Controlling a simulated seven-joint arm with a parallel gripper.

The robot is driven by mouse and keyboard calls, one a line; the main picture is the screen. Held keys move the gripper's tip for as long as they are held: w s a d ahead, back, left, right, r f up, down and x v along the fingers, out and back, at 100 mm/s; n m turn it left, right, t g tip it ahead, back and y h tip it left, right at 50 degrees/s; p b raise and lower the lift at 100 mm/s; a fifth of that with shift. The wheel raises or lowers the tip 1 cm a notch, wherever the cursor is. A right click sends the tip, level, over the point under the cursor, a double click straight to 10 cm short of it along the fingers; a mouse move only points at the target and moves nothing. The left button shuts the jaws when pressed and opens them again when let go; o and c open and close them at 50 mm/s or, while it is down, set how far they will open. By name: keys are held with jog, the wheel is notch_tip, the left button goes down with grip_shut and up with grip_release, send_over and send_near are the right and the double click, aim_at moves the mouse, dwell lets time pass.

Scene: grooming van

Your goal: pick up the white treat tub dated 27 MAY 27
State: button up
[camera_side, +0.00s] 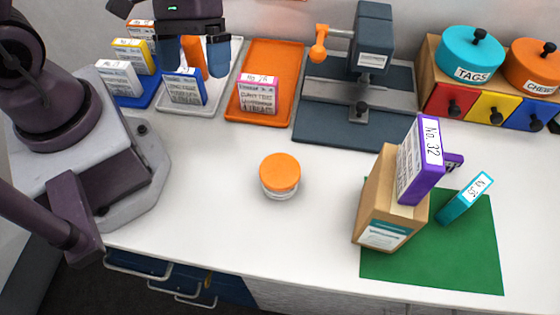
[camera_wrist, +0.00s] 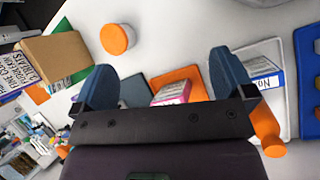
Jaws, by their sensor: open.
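A white tub with an orange lid (camera_side: 280,172) stands upright on the open white counter; its label is mostly hidden under the lid and no date can be read. The tub also shows in the wrist view (camera_wrist: 116,40), beyond my fingers, seen mostly from above. My gripper (camera_side: 193,58) is at the upper left of the side view, over the area of the trays, well apart from the tub. Its blue-grey fingers are spread wide in the wrist view (camera_wrist: 163,82), with nothing held between them.
Small boxes stand on blue, white and orange trays (camera_side: 285,54) at the back left. A grey press (camera_side: 370,45) stands right of them. Brown and purple boxes (camera_side: 420,165) and a teal box stand on a green mat (camera_side: 460,270). Counter around the tub is clear.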

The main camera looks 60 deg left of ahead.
aim_at(278, 171)
jog(key=d+f+n+h, duration=0.3)
jog(key=f+n, duration=0.1)
jog(key=w+d+f+n+t+h, duration=0.1)
jog(key=d+f+n+h, duration=0.1)
jog(key=d+f+n, duration=0.1)
jog(key=d+f+n+t+h, duration=0.1)
jog(key=d+f+n+h, duration=0.2)
jog(key=f+n, duration=0.2)
jog(key=shift+w+d+f+n+h, duration=0.15)
jog(key=shift+w+f+n+h, duration=0.2)
jog(key=shift+f, duration=0.2)
jog(key=shift+w+f+n+t, duration=0.1)
jog(key=shift+w+n+t, duration=0.55)
jog(key=shift+w+t, duration=0.5)
jog(key=shift+w+d+f, duration=0.1)
jog(key=shift+w+d, duration=0.05)
jog(key=shift+w, duration=0.05)
jog(key=shift+x, duration=3.6)
jog(key=shift+f, duration=0.2)
jog(key=c, duration=1)
